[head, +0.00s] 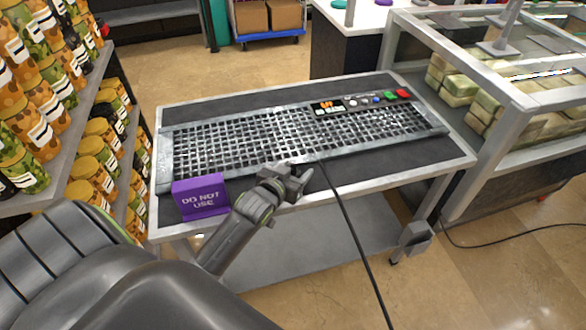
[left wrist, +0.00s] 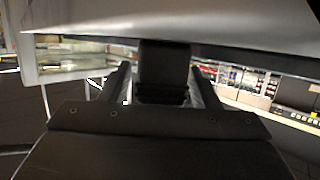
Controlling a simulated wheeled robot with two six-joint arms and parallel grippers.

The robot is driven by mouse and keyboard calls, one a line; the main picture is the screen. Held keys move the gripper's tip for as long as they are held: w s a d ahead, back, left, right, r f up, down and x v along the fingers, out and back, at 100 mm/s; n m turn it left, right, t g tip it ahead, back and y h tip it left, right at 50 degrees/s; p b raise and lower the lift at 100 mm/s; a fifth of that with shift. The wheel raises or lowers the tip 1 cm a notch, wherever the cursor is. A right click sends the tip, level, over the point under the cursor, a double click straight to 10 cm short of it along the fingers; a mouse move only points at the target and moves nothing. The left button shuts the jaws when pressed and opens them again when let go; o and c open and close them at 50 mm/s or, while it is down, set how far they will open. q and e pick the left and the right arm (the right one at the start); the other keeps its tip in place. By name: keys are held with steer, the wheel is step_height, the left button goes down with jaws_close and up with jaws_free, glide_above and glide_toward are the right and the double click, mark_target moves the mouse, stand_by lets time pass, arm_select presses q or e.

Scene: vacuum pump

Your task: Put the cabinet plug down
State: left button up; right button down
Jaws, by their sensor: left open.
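My left gripper (head: 296,180) is at the front edge of the grey table (head: 455,162), just in front of the metal grate. In the left wrist view, its two fingers (left wrist: 160,70) stand apart, with a dark block (left wrist: 165,65) between them. This looks like the cabinet plug; whether the fingers touch it cannot be told. In the head view the plug is not clearly distinguishable beside the gripper. A black cable (head: 352,220) runs from beside the fingertips over the table's front edge and down. My right gripper is not in view.
A purple "DO NOT USE" sign (head: 201,197) stands left of my gripper. The vacuum machine (head: 300,135) with its coloured buttons (head: 390,96) fills the tabletop's middle. Shelves of jars (head: 95,165) stand left, a glass-sided case (head: 500,120) right. A dark strip of tabletop at front right is clear.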

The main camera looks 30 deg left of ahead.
arm_select(q)
steer(key=v, duration=1.2)
steer(key=shift+r, duration=0.15)
